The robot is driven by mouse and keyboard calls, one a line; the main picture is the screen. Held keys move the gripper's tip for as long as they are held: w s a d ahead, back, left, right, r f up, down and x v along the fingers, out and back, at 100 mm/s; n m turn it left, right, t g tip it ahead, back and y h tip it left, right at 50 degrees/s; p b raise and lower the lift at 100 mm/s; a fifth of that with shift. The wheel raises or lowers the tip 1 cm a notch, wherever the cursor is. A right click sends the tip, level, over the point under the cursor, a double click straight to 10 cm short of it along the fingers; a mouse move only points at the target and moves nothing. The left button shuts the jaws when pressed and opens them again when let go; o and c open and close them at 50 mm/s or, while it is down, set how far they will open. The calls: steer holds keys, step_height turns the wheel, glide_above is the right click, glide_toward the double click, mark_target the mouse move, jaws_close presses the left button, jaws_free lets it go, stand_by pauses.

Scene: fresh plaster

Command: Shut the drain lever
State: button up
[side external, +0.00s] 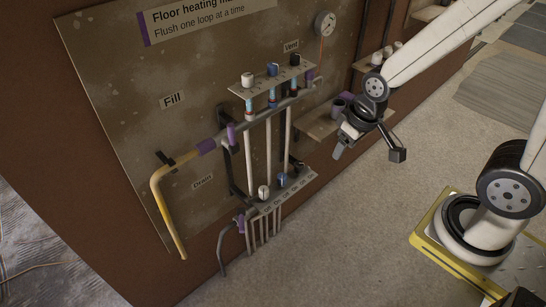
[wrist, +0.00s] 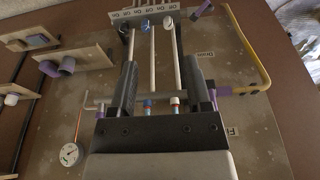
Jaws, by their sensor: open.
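The drain lever (side external: 240,223) looks like a small purple handle at the lower left of the manifold, below the "Drain" label (side external: 203,181) in the side view. A dark hose bends down beside it. In the wrist view, which is upside down, the purple handle (wrist: 202,10) shows at the top edge, tilted. It is too small to tell its exact setting. My gripper (side external: 368,151) hangs to the right of the manifold, well apart from the lever. Its fingers are spread and empty. In the wrist view my gripper (wrist: 157,72) has manifold tubes behind the gap between its fingers.
The manifold's upper bar (side external: 270,108) and upright tubes stand out from the board. A yellow hose (side external: 155,200) bends down at left. Purple handles show near "Fill" (side external: 231,134) and "Vent" (side external: 311,77). A shelf (side external: 318,124) juts out behind my gripper. The floor in front is clear.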

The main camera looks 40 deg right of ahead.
steer(key=w+a+f+m+t, duration=0.15)
steer(key=w+f, duration=0.25)
steer(key=w, duration=0.4)
steer(key=w+f+m+t, duration=0.2)
steer(key=w+f, duration=0.2)
steer(key=w, duration=0.5)
steer(key=m+t+y, duration=0.5)
steer(key=t, duration=0.1)
glide_above(241, 226)
steer(key=w+d, duration=0.2)
steer(key=d, duration=0.5)
step_height(241, 226, down, 23)
steer(key=s+a+f+m+t+y, duration=0.1)
steer(key=s+a+f+m+y, duration=0.1)
steer(key=s+f, duration=0.6)
steer(key=shift+s+a+f+t+y, duration=0.4)
steer(key=shift+a+f+y, duration=0.15)
steer(key=shift+f, duration=0.2)
steer(key=shift+w+a+m, duration=0.1)
steer(key=shift+m, duration=0.15)
steer(key=shift+x, duration=3.7)
steer(key=shift+f, duration=0.1)
